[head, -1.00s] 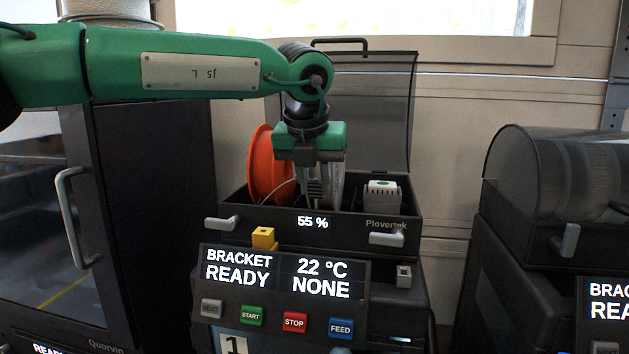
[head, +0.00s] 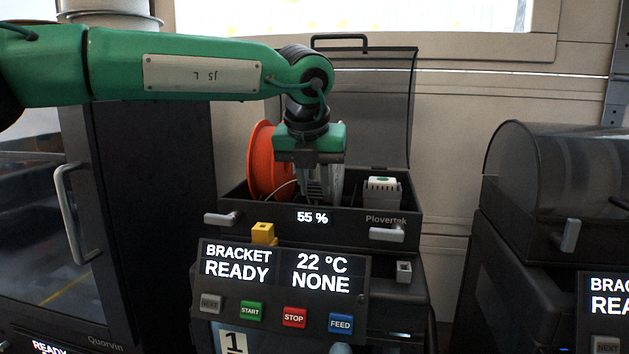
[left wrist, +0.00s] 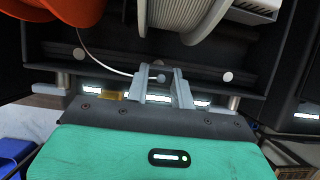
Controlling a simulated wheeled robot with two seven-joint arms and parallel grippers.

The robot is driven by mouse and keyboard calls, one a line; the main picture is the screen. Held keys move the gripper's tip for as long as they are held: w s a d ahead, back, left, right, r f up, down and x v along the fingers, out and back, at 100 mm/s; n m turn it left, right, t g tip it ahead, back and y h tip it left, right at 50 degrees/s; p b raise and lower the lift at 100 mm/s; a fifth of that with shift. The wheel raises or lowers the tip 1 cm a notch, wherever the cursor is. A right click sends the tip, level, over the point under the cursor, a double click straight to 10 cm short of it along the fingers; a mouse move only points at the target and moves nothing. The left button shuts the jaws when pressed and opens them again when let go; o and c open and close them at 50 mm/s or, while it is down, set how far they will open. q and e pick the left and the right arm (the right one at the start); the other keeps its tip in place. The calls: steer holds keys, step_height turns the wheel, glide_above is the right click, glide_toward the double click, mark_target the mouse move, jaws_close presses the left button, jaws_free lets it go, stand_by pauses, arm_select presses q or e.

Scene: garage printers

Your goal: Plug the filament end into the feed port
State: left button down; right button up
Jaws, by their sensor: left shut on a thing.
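My left gripper (head: 318,198) hangs pointing down over the open box on top of the middle printer. In the left wrist view its two fingers (left wrist: 165,92) are shut on the end of a thin white filament (left wrist: 104,63), which curves in from the upper left. The filament also shows in the head view (head: 284,187), beside an orange spool (head: 263,160). The gripper partly hides a grey spool, clearer in the left wrist view (left wrist: 185,22). A small grey socket (head: 403,271) and a yellow block (head: 263,234) sit below the box front; I cannot tell which is the feed port. My right gripper is not in view.
The box (head: 350,218) has its clear lid (head: 385,110) raised behind the arm. A panel (head: 284,280) with buttons is in front. Another printer (head: 560,190) stands at the right, a dark cabinet (head: 150,190) at the left.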

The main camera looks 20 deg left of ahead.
arm_select(q)
steer(key=shift+f, duration=0.25)
steer(key=shift+s+a+f+b, duration=0.15)
steer(key=shift+a+f+b, duration=0.1)
steer(key=shift+f+b, duration=0.2)
steer(key=shift+r, duration=0.35)
steer(key=shift+d+r+p, duration=0.1)
steer(key=shift+d+p, duration=0.05)
steer(key=shift+p, duration=0.25)
steer(key=shift+w+d+p, duration=0.2)
steer(key=shift+w+p, duration=0.1)
steer(key=shift+d+r, duration=0.1)
steer(key=shift+s, duration=0.1)
stand_by(0.5)
steer(key=shift+a, duration=0.2)
stand_by(0.6)
steer(key=shift+f+b, duration=0.2)
steer(key=shift+b, duration=0.2)
